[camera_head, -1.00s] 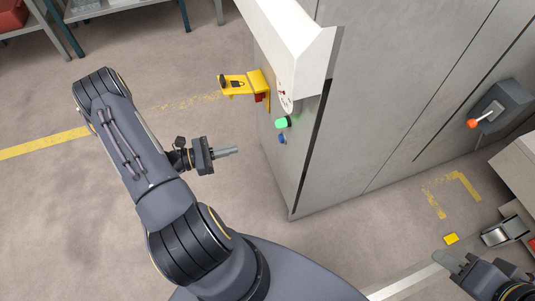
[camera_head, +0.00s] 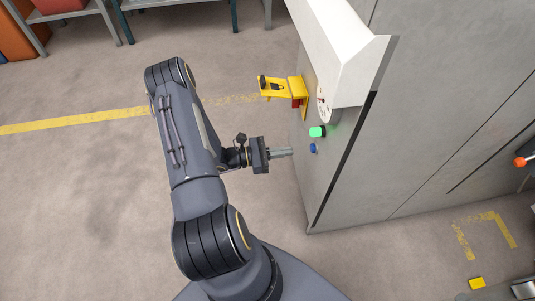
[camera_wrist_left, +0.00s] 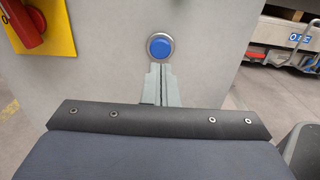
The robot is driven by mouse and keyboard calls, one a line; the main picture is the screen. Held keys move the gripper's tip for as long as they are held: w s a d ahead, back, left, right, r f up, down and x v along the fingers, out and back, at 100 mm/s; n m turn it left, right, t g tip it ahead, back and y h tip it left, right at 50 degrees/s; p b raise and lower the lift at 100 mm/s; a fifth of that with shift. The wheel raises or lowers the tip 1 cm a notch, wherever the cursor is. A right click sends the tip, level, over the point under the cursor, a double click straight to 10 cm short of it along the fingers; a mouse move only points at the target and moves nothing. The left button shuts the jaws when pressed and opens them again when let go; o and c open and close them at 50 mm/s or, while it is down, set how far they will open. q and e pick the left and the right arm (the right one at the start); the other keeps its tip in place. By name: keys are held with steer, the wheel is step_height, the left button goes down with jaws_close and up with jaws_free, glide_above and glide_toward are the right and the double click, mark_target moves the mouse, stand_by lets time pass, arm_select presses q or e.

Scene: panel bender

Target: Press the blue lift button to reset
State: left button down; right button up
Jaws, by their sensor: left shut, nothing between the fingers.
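The blue button (camera_head: 313,148) sits on the narrow grey face of the machine cabinet, just below a lit green button (camera_head: 318,131). In the left wrist view the round blue button (camera_wrist_left: 160,47) has a metal ring and shows just beyond my fingertips. My left gripper (camera_head: 290,152) is shut and empty, its fingers pointing right at the panel near the blue button's height. In the left wrist view the closed fingers (camera_wrist_left: 160,72) sit just under the button. A gap shows in the head view; I cannot tell its exact size. My right gripper is out of view.
A yellow bracket (camera_head: 283,88) with a red part juts from the panel above the buttons, beside a round gauge (camera_head: 323,103). The left wrist view shows a red switch on a yellow plate (camera_wrist_left: 48,27) at upper left.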

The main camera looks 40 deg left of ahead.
mark_target(311, 148)
arm_select(q)
steer(key=b+x, duration=0.1)
steer(key=x, duration=0.4)
steer(key=shift+w+d, duration=0.2)
steer(key=shift+x, duration=0.85)
steer(key=shift+s+a, duration=0.1)
steer(key=shift+r, duration=0.1)
